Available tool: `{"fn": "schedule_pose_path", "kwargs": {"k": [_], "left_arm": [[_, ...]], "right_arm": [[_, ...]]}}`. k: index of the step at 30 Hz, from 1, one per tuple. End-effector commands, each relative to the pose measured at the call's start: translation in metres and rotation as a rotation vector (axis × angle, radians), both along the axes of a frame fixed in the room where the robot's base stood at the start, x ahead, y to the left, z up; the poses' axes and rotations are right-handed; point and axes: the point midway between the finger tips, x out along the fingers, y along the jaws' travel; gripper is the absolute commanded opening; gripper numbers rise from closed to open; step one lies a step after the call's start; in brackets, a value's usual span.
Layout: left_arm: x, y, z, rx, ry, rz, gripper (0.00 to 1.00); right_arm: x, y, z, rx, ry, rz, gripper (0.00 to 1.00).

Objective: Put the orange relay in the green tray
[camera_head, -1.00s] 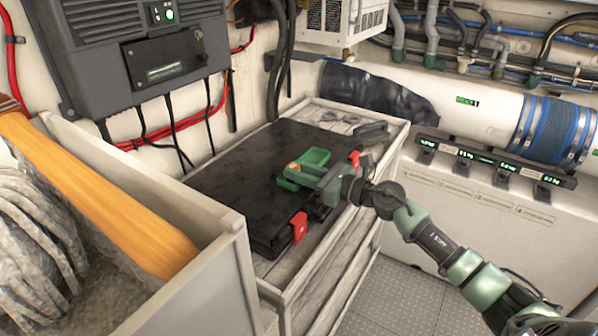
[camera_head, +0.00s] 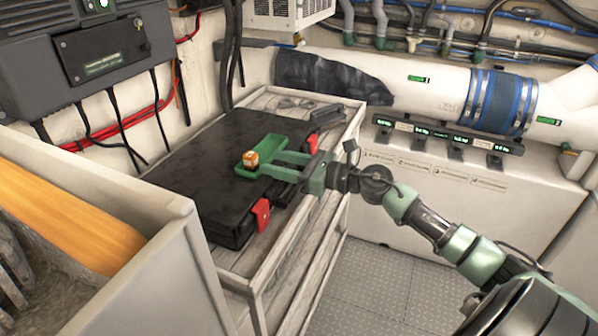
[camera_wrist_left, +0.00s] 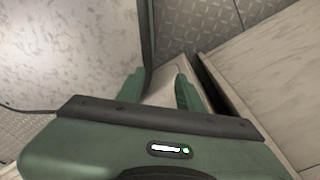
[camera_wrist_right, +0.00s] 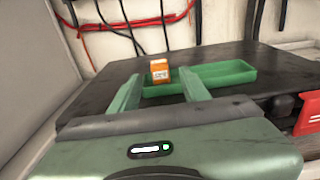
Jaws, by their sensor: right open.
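The small orange relay (camera_head: 250,160), with a pale label, stands upright at the left end of the green tray (camera_head: 285,141), and looks to be inside it. In the right wrist view the relay (camera_wrist_right: 159,71) shows beyond and between my fingertips, against the left end of the tray (camera_wrist_right: 228,73). My right gripper (camera_head: 268,164) is open, its fingers pointing at the relay from the right with a gap around it. My left gripper (camera_wrist_left: 157,92) is open and empty in its wrist view, away from the tray; it is not in the head view.
The tray lies on a black case (camera_head: 190,170) with red latches (camera_head: 261,214), on a railed grey bench (camera_head: 355,112). A pale bin wall (camera_head: 130,265) stands at left. A grey wall unit (camera_head: 85,45) with hanging cables is behind. Grey floor (camera_head: 370,290) is clear at right.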

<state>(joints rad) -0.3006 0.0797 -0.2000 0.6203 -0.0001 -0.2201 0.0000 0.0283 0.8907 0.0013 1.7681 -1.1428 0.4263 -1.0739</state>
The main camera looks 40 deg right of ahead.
Motion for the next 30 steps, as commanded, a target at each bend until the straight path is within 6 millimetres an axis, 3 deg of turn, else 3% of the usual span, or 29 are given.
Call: {"fn": "schedule_pose_path", "kwargs": {"k": [6,12,30], "left_arm": [[0.0,0.0,-0.014,0.0,0.0,0.0,0.36],[0.0,0.0,-0.018,0.0,0.0,0.0,0.36],[0.0,0.0,-0.018,0.0,0.0,0.0,0.36]], "right_arm": [[-0.032,-0.017,-0.002,-0.001,0.003,0.002,0.46],[-0.049,-0.028,0.001,0.001,0.001,0.001,0.46],[-0.054,-0.031,0.004,-0.001,0.0,0.001,0.46]]}}
